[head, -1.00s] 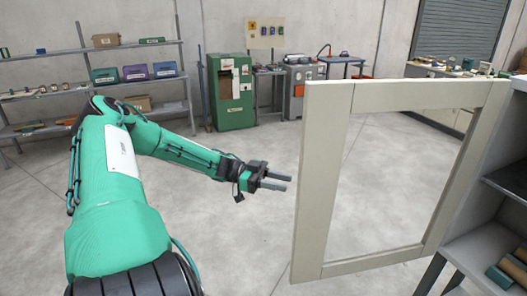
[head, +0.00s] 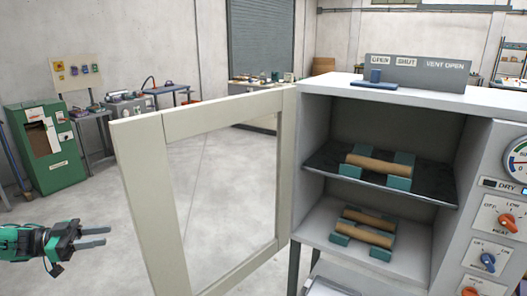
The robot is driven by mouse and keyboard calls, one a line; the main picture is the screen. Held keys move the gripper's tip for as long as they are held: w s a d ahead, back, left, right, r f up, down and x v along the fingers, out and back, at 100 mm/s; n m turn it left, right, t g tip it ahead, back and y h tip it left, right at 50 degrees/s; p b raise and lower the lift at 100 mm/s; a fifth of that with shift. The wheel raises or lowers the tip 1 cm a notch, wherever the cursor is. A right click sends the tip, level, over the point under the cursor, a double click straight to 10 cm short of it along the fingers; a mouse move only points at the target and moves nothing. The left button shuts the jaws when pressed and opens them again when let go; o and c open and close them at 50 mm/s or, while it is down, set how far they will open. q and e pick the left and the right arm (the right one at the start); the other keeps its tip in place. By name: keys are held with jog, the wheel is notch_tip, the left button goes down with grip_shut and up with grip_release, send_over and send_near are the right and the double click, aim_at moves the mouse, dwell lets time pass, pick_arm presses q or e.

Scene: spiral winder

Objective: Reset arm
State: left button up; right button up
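My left gripper (head: 107,237) is at the lower left in the head view, its two grey fingers apart and nothing between them. It is in free air, to the left of the open cabinet door (head: 148,205) and not touching it. My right gripper is out of view. The drying cabinet (head: 312,150) stands at the right with its framed door swung out to the left. Its upper shelf (head: 330,172) holds a brown tube (head: 378,164) across teal blocks. Two more brown tubes (head: 365,233) lie on teal blocks on the lower level.
A control panel with dials (head: 505,215) is on the cabinet's right front. A blue part (head: 376,76) and a label plate (head: 418,72) sit on top. A green machine (head: 48,150) and benches stand along the back. The floor left of the door is clear.

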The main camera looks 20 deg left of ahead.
pick_arm(q)
notch_tip(320, 180, down, 42)
jog(key=s+a+n+t+y, duration=0.25)
jog(key=n+y, duration=0.35)
jog(key=y, duration=0.6)
jog(key=s+d+f+n+g+y, duration=0.15)
jog(key=s+d+f, duration=0.3)
jog(key=f, duration=0.45)
jog(key=s+d+f+n+g+y, duration=0.15)
jog(key=s+d+f, duration=0.3)
jog(key=f, duration=0.45)
jog(key=s+d+f+g, duration=0.4)
jog(key=s+d+f, duration=0.3)
jog(key=s+d, duration=0.6)
jog(key=s+d+f+g, duration=0.4)
jog(key=s+d+f, duration=0.4)
jog(key=s+d, duration=0.4)
jog(key=shift+s+d+f, duration=0.3)
jog(key=shift+s+d, duration=0.05)
jog(key=shift+d, duration=0.4)
jog(key=shift+w+g, duration=0.15)
jog(key=shift+g, duration=0.1)
